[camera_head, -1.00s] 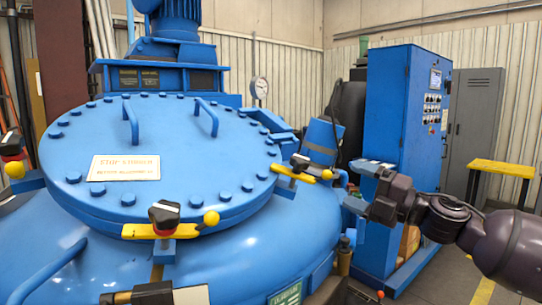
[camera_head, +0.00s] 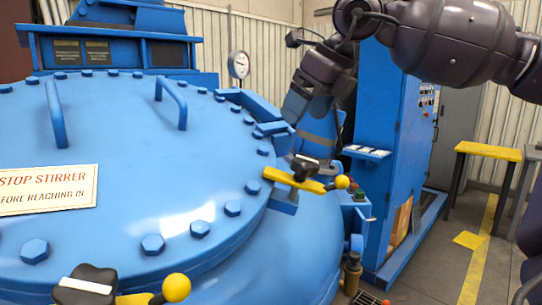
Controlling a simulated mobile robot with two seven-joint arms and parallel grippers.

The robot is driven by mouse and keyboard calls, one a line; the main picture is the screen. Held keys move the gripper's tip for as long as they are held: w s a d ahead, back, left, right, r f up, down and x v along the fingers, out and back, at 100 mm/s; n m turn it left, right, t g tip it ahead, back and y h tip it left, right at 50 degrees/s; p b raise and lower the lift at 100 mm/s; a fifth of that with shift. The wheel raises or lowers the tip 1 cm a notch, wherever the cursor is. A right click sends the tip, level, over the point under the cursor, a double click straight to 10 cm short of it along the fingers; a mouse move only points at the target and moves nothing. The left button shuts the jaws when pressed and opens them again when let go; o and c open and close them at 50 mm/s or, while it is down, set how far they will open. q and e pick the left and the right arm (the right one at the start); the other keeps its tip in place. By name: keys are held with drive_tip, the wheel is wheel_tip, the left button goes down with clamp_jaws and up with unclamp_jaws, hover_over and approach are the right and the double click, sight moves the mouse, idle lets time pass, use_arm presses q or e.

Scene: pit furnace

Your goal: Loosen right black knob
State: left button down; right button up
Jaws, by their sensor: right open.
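The right black knob (camera_head: 302,167) sits on a yellow clamp bar (camera_head: 290,181) with a yellow ball end (camera_head: 342,182), at the right rim of the blue round lid (camera_head: 120,150). My right gripper (camera_head: 305,112) hangs above this knob, pointing down, with its jaws open and empty. Another black knob (camera_head: 86,285) with a yellow ball (camera_head: 176,287) is at the lid's front edge, cut by the bottom of the picture. My left gripper is not in view.
A blue control cabinet (camera_head: 378,120) stands right of the vessel, behind my right arm. Two lid handles (camera_head: 172,102) and several bolts rise from the lid. A yellow-topped stand (camera_head: 488,151) is at the right.

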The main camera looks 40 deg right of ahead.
sight(304, 157)
drive_tip(key=shift+m+g+h, duration=0.4)
drive_tip(key=shift+g+h, duration=0.2)
drive_tip(key=shift+h, duration=0.1)
drive_tip(key=f, duration=0.3)
drive_tip(key=w+d+f+b, duration=0.1)
drive_tip(key=f, duration=0.5)
drive_tip(key=shift+w+d+f+b, duration=0.15)
drive_tip(key=shift+w+f+b, duration=0.05)
drive_tip(key=shift+b, duration=0.15)
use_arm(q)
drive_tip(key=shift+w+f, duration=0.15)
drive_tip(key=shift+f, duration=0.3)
use_arm(e)
drive_tip(key=shift+w+f, duration=0.3)
drive_tip(key=shift+f, duration=0.25)
drive_tip(key=shift+c, duration=0.8)
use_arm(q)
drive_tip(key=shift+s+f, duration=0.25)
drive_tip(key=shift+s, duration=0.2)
use_arm(e)
drive_tip(key=c, duration=0.8)
